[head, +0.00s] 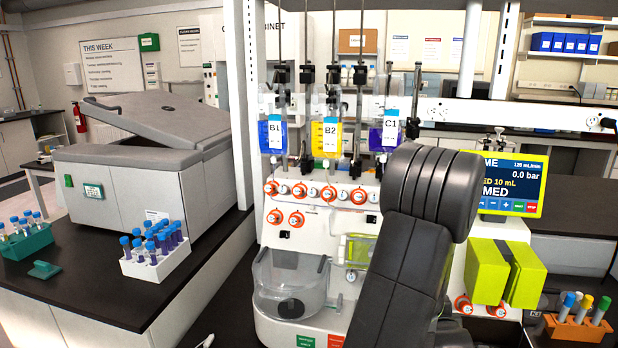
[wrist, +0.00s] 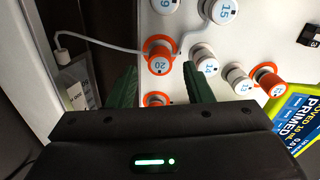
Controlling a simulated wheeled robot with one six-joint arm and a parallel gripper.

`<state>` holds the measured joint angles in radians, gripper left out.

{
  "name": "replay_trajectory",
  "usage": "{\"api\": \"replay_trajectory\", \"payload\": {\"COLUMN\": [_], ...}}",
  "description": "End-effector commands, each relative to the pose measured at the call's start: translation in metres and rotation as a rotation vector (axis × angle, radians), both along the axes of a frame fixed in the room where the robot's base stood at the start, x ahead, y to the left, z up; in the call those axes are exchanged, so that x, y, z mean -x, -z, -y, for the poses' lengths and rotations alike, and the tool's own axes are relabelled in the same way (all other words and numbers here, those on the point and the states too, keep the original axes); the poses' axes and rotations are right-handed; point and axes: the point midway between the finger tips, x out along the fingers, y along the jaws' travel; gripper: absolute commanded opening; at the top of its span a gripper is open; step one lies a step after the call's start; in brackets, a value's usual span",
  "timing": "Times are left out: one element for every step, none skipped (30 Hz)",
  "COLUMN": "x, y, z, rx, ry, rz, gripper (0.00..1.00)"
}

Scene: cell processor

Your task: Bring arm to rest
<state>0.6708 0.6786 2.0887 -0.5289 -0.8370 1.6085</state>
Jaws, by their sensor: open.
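My arm (head: 405,255) rises in front of the cell processor (head: 300,215) in the head view and covers part of its right side. My gripper (wrist: 160,84) shows in the wrist view, with two dark green fingers spread apart and nothing between them. Past the fingertips is the processor's white panel. An orange-ringed knob marked 20 (wrist: 160,64) appears between the fingers. I cannot tell the distance to it. In the head view my gripper is not visible.
Bags B1, B2 and C1 hang above the processor. A thin white tube (wrist: 105,43) runs to the panel in the wrist view. A screen (head: 510,185) and yellow-green block (head: 487,272) stand right of my arm. A white tube rack (head: 155,265) and grey centrifuge (head: 140,150) are left.

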Motion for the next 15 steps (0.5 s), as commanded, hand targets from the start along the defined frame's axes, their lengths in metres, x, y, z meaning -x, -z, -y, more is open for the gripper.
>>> {"api": "replay_trajectory", "payload": {"x": [0.009,0.013,0.020,0.025,0.029,0.036,0.041,0.046,0.052,0.057,0.062,0.068,0.073,0.077,0.083], "y": [-0.003,-0.005,-0.009,-0.010,-0.013,-0.016,-0.018,-0.020,-0.023,-0.025,-0.027,-0.030,-0.032,-0.034,-0.036], "z": [-0.002,-0.003,-0.004,-0.006,-0.007,-0.008,-0.010,-0.011,-0.012,-0.014,-0.015,-0.016,-0.018,-0.019,-0.020], "rx": [0.001,0.001,0.002,0.002,0.002,0.002,0.002,0.002,0.002,0.001,0.002,0.001,0.002,0.002,0.002], "ry": [0.002,0.002,0.002,0.002,0.002,0.002,0.002,0.002,0.002,0.003,0.003,0.003,0.003,0.003,0.003], "rz": [0.001,0.001,0.002,0.002,0.002,0.002,0.002,0.002,0.002,0.001,0.002,0.001,0.001,0.001,0.001], "gripper": [0.46,0.46,0.46,0.46,0.46,0.46,0.46,0.46,0.46,0.46,0.46,0.46,0.46,0.46,0.46]}}
